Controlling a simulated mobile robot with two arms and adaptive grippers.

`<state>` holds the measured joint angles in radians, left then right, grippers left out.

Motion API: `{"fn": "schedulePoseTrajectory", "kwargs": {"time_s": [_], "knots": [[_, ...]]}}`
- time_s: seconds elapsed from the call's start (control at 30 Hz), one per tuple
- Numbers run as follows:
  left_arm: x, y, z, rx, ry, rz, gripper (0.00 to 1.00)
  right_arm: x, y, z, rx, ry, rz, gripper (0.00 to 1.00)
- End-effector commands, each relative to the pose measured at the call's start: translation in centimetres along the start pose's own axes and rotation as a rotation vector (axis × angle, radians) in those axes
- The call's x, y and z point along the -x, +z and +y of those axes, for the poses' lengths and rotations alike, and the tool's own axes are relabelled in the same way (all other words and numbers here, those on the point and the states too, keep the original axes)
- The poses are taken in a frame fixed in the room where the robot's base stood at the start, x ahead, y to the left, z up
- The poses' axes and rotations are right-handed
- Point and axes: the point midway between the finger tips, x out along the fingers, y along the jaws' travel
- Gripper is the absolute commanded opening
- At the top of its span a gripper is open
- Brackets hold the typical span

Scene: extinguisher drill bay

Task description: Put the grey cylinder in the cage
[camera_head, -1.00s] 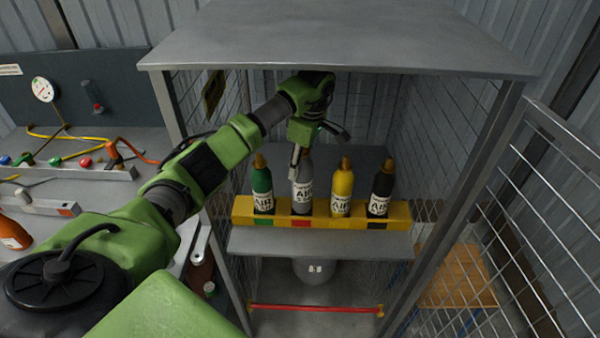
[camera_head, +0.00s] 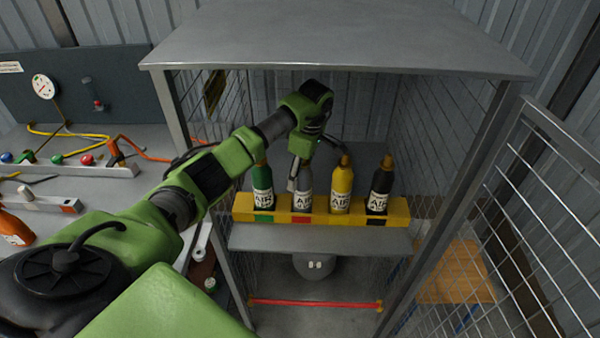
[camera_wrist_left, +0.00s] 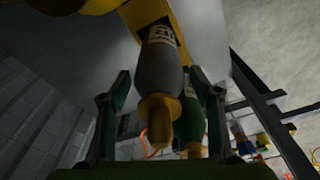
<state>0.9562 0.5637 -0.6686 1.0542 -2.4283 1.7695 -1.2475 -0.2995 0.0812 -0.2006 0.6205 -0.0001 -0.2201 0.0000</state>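The grey cylinder (camera_head: 304,188) stands upright in the yellow rack (camera_head: 322,219) inside the cage, in the place with the red mark. It is between a green cylinder (camera_head: 262,186) and a yellow cylinder (camera_head: 342,187). My left gripper (camera_head: 315,158) is just above and behind its top. In the left wrist view, the grey cylinder (camera_wrist_left: 158,72) points its brass valve between the two spread fingers (camera_wrist_left: 160,110), with gaps on both sides. The gripper is open. Its fingers partly hide the cylinder's top in the head view. My right gripper is not in view.
A black cylinder (camera_head: 380,190) stands at the right end of the rack. The cage's grey roof (camera_head: 340,40) is above my arm, and its mesh door (camera_head: 540,210) is swung open at right. A red bar (camera_head: 315,304) crosses low at the front. A cluttered bench (camera_head: 90,190) is at left.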

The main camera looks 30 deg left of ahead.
Motion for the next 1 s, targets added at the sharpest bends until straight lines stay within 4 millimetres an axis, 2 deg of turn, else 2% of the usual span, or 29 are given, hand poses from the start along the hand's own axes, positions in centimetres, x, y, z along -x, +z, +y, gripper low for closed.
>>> {"fn": "schedulePoseTrajectory", "kwargs": {"time_s": [0.23,0.37,0.7,0.83,1.0], "knots": [[0.1,0.0,0.0,0.0,0.0,0.0,0.57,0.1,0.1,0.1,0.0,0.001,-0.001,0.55],[0.8,0.0,0.1,0.0,0.003,-0.001,0.57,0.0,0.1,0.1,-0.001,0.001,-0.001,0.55],[6.2,-0.1,0.1,0.0,0.004,0.0,0.57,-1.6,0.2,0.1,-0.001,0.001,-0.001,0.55],[7.4,-0.1,0.1,0.001,0.001,0.001,0.57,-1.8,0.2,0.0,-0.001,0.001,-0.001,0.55],[7.8,0.0,0.0,0.0,-0.001,0.0,0.57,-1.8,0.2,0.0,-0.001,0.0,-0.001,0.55]]}}
